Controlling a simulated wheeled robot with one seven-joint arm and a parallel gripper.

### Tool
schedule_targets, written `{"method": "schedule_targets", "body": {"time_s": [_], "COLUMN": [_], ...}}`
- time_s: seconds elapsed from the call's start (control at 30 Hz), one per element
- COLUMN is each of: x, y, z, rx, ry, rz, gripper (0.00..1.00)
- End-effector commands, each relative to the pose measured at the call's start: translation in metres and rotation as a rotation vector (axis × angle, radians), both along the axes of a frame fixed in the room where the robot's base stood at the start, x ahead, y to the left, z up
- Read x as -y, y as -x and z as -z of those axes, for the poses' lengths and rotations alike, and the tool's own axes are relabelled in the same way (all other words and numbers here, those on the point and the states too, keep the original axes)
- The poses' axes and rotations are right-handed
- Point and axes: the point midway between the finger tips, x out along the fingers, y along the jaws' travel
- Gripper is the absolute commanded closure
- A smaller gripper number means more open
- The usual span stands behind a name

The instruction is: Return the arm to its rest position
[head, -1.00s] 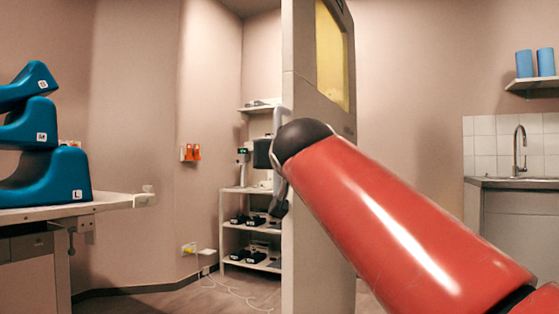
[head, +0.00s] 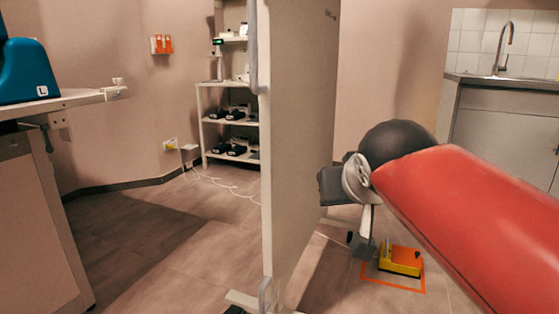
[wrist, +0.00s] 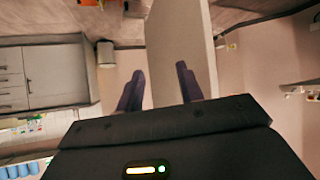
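My red arm (head: 465,210) reaches in from the right in the head view, with a black rounded joint and a grey wrist part at its end. My gripper (wrist: 158,85) shows in the wrist view as two dark fingers set apart, with nothing held between them. In the head view its fingers are not clear. The arm's end is beside the right face of a tall pale panel (head: 300,130). The same panel (wrist: 182,45) stands beyond the fingers in the wrist view.
A yellow and orange device (head: 400,261) lies on the floor inside an orange outline. A shelf unit (head: 203,125) and cable are behind. A sink counter (head: 510,82) is at right. Floor left of the panel is clear.

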Motion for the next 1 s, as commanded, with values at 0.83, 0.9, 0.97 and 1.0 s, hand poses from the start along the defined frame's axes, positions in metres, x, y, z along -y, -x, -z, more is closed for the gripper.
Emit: {"method": "schedule_targets", "body": {"time_s": [0.83, 0.9, 0.97, 1.0], "x": [0.044, 0.043, 0.044, 0.043], "y": [0.163, 0.163, 0.163, 0.163], "z": [0.125, 0.109, 0.096, 0.089], "rx": [-0.449, -0.448, -0.448, -0.448], "ry": [-0.052, -0.052, -0.052, -0.052], "rz": [0.066, 0.067, 0.067, 0.067], "gripper": [0.63, 0.63, 0.63, 0.63]}}
